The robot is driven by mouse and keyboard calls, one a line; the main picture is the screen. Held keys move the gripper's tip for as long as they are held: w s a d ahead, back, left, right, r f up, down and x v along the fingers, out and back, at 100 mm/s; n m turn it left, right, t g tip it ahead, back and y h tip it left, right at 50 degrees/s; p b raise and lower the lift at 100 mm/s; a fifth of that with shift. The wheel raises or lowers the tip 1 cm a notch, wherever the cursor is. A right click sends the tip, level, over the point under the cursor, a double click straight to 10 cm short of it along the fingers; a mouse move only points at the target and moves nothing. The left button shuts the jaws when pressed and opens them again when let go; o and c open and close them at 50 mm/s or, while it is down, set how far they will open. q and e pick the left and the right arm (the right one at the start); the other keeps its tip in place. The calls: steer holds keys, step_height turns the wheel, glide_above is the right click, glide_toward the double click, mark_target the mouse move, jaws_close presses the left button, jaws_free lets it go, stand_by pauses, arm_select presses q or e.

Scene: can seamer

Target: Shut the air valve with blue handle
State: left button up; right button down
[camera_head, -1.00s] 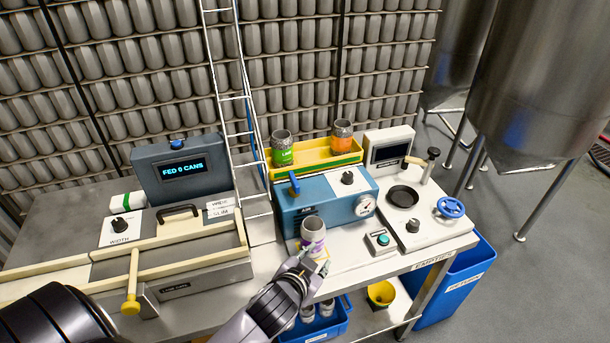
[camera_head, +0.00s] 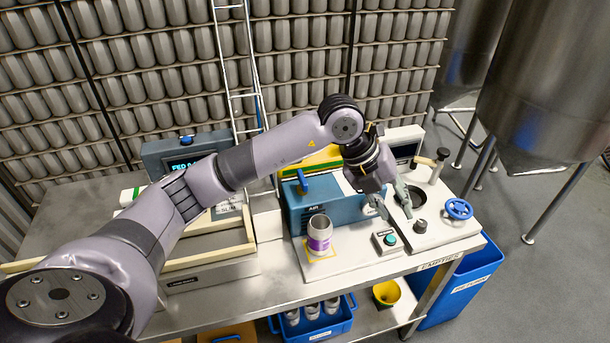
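The air valve's blue handle (camera_head: 302,181) stands roughly upright at the left end of the blue box marked AIR (camera_head: 308,203). My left gripper (camera_head: 391,207) hangs over the right end of that box, clear to the right of the handle and not touching it. Its fingers point down and look apart, with nothing seen between them. My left arm crosses above the box and hides its knob and gauge. My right gripper is not in view.
A can with a purple label (camera_head: 319,238) stands on the plate before the box. A green button box (camera_head: 385,242), a blue handwheel (camera_head: 458,208) and a black-knobbed lever (camera_head: 441,157) are to the right. A blue bin (camera_head: 455,286) stands beside the table.

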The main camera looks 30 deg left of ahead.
arm_select(q)
steer(key=w+a+r+n+y, duration=0.1)
steer(key=a+r+n+y, duration=0.15)
steer(key=a, duration=0.45)
steer(key=w+a+r+n+y, duration=0.1)
steer(key=w+a+y, duration=0.1)
steer(key=a+y, duration=0.3)
steer(key=n+y, duration=0.2)
glide_toward(303, 177)
steer(key=p+x, duration=0.5)
steer(key=x, duration=0.3)
steer(key=shift+w+a+f, duration=0.15)
steer(key=shift+a+f, duration=0.1)
steer(key=shift+f, duration=0.35)
steer(key=shift+c, duration=0.3)
jaws_close()
